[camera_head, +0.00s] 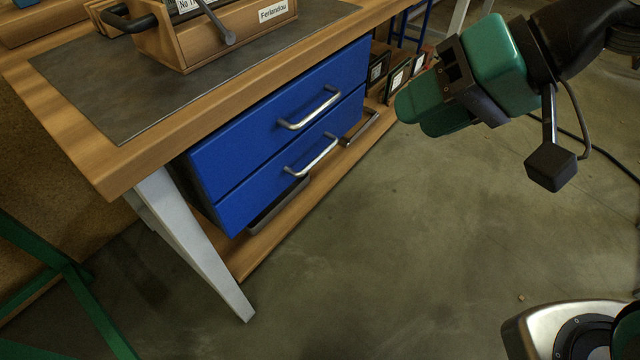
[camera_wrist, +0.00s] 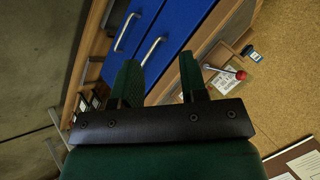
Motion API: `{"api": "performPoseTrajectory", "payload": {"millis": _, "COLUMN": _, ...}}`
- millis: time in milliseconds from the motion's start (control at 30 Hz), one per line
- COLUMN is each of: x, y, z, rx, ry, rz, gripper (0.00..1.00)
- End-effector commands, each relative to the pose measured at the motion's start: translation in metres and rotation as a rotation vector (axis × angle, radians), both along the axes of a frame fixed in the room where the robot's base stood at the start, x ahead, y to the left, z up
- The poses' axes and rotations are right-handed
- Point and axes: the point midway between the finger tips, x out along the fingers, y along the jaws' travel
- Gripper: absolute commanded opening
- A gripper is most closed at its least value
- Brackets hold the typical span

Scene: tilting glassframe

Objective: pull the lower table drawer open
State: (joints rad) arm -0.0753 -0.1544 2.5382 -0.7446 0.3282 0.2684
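The blue drawer unit under the table has two drawers with silver bar handles. The lower drawer (camera_head: 265,189) looks closed, roughly flush with the upper drawer (camera_head: 270,110). The lower handle (camera_head: 312,158) is unobstructed; the upper handle (camera_head: 310,108) is above it. In the wrist view, turned sideways, the lower handle (camera_wrist: 125,32) appears left of the upper handle (camera_wrist: 152,50). My gripper (camera_head: 420,108) is in the air to the right of the drawers, apart from both handles. In the wrist view, its green fingers (camera_wrist: 160,75) are spread with nothing between them.
The wooden tabletop (camera_head: 85,150) overhangs the drawers, with a wooden toolbox (camera_head: 210,35) on its dark mat. A wooden shelf (camera_head: 265,255) runs beneath. A grey table leg (camera_head: 195,245) stands at left. The floor (camera_head: 400,240) before the drawers is clear.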

Motion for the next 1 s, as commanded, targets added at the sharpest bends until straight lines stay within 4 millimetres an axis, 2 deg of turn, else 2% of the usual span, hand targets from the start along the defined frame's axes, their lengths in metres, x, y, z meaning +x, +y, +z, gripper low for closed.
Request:
{"api": "performPoseTrajectory", "payload": {"millis": 33, "x": 0.008, "y": 0.001, "z": -0.042, "rx": 0.041, "ry": 0.006, "rz": -0.04, "gripper": 0.4}}
{"api": "performPoseTrajectory", "payload": {"millis": 300, "x": 0.047, "y": 0.005, "z": -0.132, "rx": 0.282, "ry": 0.04, "rz": -0.247, "gripper": 0.4}}
{"api": "performPoseTrajectory", "payload": {"millis": 500, "x": 0.076, "y": -0.002, "z": -0.195, "rx": 0.474, "ry": 0.072, "rz": -0.404, "gripper": 0.4}}
{"api": "performPoseTrajectory", "payload": {"millis": 600, "x": 0.09, "y": -0.008, "z": -0.221, "rx": 0.565, "ry": 0.09, "rz": -0.475, "gripper": 0.4}}
{"api": "performPoseTrajectory", "payload": {"millis": 800, "x": 0.108, "y": -0.019, "z": -0.25, "rx": 0.696, "ry": 0.114, "rz": -0.572, "gripper": 0.4}}
{"api": "performPoseTrajectory", "payload": {"millis": 1000, "x": 0.114, "y": -0.023, "z": -0.253, "rx": 0.745, "ry": 0.126, "rz": -0.604, "gripper": 0.4}}
